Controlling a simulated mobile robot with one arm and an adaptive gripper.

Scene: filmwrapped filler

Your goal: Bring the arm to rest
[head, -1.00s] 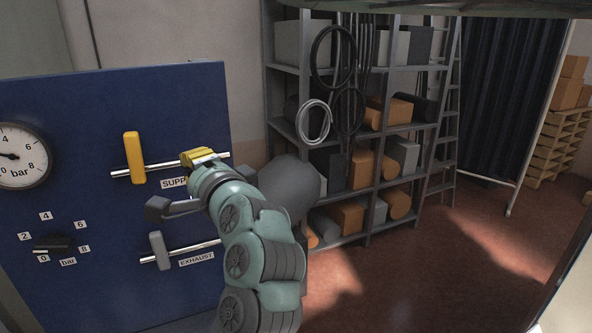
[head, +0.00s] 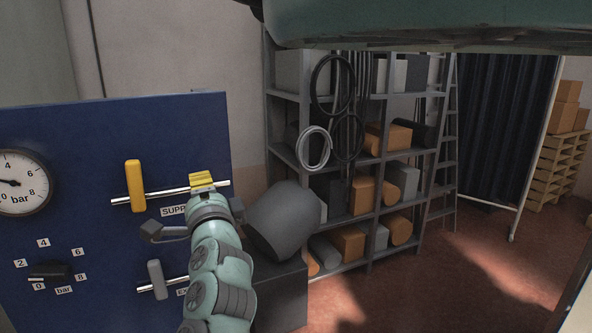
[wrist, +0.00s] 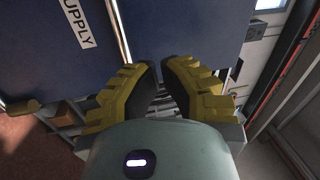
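My arm (head: 215,265) rises from the bottom of the head view in front of the blue panel (head: 95,130). My gripper (head: 201,180) is by the right end of the supply rail, to the right of the upright yellow handle (head: 135,186) and apart from it. In the wrist view my gripper (wrist: 160,66) has its yellow fingers converging, tips almost together, with nothing seen between them. The SUPPLY label (wrist: 76,22) and a bare rail (wrist: 119,30) show there. The grey exhaust handle (head: 157,280) stands upright, its label partly hidden by my arm.
The panel carries a gauge (head: 19,182), its needle pointing left, and a black knob (head: 50,271). A dark grey rounded object (head: 285,222) stands just right of my arm. Loaded shelves (head: 355,165) stand behind. The red floor (head: 440,285) at right is mostly clear.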

